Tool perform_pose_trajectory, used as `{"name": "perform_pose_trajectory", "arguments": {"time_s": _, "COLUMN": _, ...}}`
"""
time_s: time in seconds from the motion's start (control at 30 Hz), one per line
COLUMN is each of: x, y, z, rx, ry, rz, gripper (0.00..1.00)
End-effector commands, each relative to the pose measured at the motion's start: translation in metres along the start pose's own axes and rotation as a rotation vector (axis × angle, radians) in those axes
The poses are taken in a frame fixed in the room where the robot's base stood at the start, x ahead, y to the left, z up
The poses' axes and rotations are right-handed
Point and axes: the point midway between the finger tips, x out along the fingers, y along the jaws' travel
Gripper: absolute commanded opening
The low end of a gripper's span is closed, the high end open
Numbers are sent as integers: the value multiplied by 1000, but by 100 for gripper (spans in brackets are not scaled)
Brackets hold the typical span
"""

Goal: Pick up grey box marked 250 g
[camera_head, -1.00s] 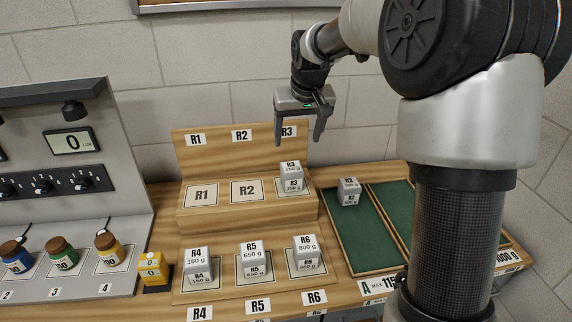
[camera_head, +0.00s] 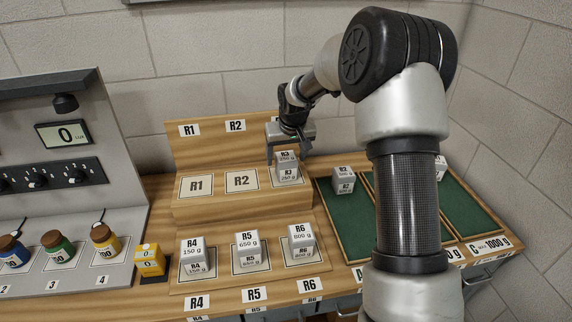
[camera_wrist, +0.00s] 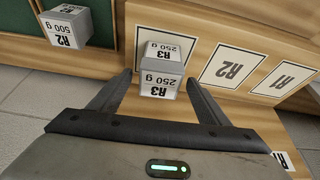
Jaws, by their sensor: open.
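The grey box marked R3 250 g (camera_head: 288,168) stands on its R3 place on the upper wooden step. It also shows in the wrist view (camera_wrist: 162,72), its labels upside down. My gripper (camera_head: 287,154) is just above and behind the box in the head view. In the wrist view my gripper (camera_wrist: 160,80) is open, with one finger to each side of the box. I see a gap on either side and cannot tell that either finger touches it.
The R2 500 g box (camera_head: 344,181) stands in a green-lined tray (camera_head: 352,225) to the right. Boxes R4 (camera_head: 193,257), R5 (camera_head: 246,250) and R6 (camera_head: 301,243) stand on the lower step. Upper places R1 (camera_head: 195,187) and R2 (camera_head: 241,181) are empty.

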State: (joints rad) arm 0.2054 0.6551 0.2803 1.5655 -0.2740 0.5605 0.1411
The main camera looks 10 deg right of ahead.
Motion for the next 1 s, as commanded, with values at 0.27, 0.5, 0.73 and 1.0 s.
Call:
{"name": "perform_pose_trajectory", "arguments": {"time_s": 0.27, "x": 18, "y": 0, "z": 0, "rx": 0, "ry": 1, "rz": 1, "gripper": 70}}
{"name": "perform_pose_trajectory", "arguments": {"time_s": 0.5, "x": 18, "y": 0, "z": 0, "rx": 0, "ry": 1, "rz": 1, "gripper": 52}}
{"name": "perform_pose_trajectory", "arguments": {"time_s": 0.73, "x": 17, "y": 0, "z": -1, "rx": 0, "ry": 2, "rz": 1, "gripper": 19}}
{"name": "perform_pose_trajectory", "arguments": {"time_s": 1.0, "x": 11, "y": 0, "z": -4, "rx": 0, "ry": 4, "rz": 1, "gripper": 19}}
